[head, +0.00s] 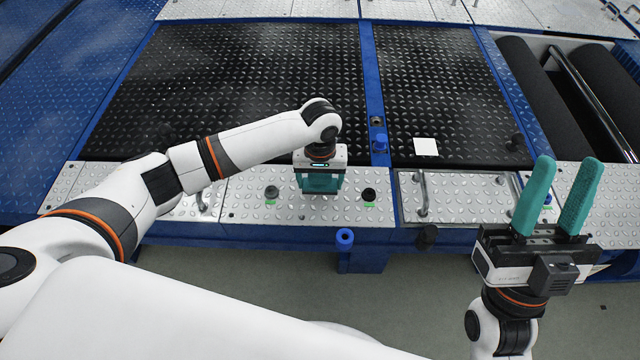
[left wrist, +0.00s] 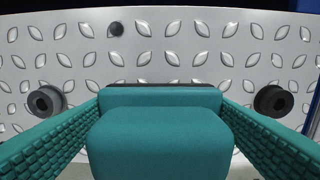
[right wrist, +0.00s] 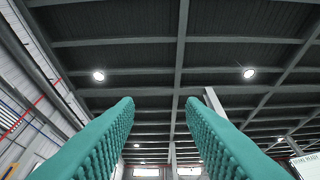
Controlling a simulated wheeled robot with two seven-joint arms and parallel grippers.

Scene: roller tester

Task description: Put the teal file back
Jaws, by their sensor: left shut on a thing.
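My left gripper (head: 320,188) points down over the silver tread plate (head: 240,208) in the head view, between two dark knobs. In the left wrist view its two ribbed teal fingers are shut on the teal file (left wrist: 160,140), a smooth block with a dark far edge. The file's lower end is hidden, so I cannot tell whether it touches the plate. In the head view the gripper's body hides most of it. My right gripper (head: 567,170) is open and empty at the right, fingers pointing up; its wrist view shows only the ceiling between them.
The dark knobs, left (head: 271,192) and right (head: 369,194), stand on the plate beside my left gripper. A white square (head: 425,147) lies on the black mat (head: 440,90). Rollers (head: 590,90) lie at the right.

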